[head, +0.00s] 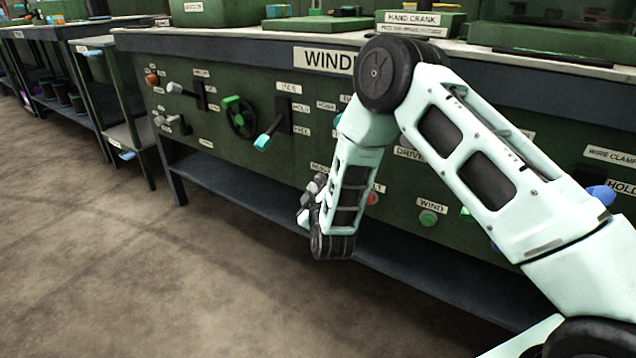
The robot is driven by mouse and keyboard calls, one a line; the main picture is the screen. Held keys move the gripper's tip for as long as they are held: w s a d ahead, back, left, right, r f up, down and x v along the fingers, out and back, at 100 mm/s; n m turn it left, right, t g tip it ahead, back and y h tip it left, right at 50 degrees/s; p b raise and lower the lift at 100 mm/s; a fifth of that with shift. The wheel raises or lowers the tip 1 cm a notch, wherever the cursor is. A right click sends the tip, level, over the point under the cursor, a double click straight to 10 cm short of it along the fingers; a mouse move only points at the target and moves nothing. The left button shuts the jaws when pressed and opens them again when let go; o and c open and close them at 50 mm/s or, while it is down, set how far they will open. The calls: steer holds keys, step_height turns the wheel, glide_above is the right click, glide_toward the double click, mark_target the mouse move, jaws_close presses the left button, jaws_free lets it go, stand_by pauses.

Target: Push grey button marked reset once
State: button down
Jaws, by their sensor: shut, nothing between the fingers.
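I cannot make out a grey button marked reset; my arm covers part of the green control panel (222,150), and many labels are too small to read. My gripper (306,204) is at the end of my pale arm, low in front of the panel and left of the red button (372,198). Its fingers are small and dark and appear shut with nothing in them. I cannot tell whether it touches the panel. A partly covered label (320,168) sits just above the gripper.
A green button (428,218) marked WIND is right of my forearm. A green-and-black handwheel (240,118) and a cyan-tipped lever (263,141) stick out at left. A dark lower shelf (235,188) runs below the panel. The floor (130,270) in front is clear.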

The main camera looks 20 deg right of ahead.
steer(key=shift+s+a+p, duration=0.15)
steer(key=shift+s+a, duration=0.6)
steer(key=shift+a, duration=0.3)
steer(key=shift+s+a+p, duration=0.15)
steer(key=shift+s+a, duration=0.55)
steer(key=shift+a, duration=0.3)
steer(key=s+a+r+g+y, duration=0.7)
steer(key=s+a+r+g, duration=0.2)
steer(key=s+a, duration=0.5)
steer(key=s+d+r+g+h+p, duration=0.1)
steer(key=s+d+r+g+h, duration=0.2)
steer(key=s, duration=1)
steer(key=s+d+r+g+h, duration=0.1)
steer(key=s+d+r+g, duration=0.3)
steer(key=s, duration=0.8)
step_height(320, 180, up, 37)
steer(key=s+d+g+p, duration=0.1)
steer(key=p, duration=3.7)
steer(key=shift+s+d+m, duration=0.15)
steer(key=shift+d+m, duration=0.15)
steer(key=shift+d, duration=0.05)
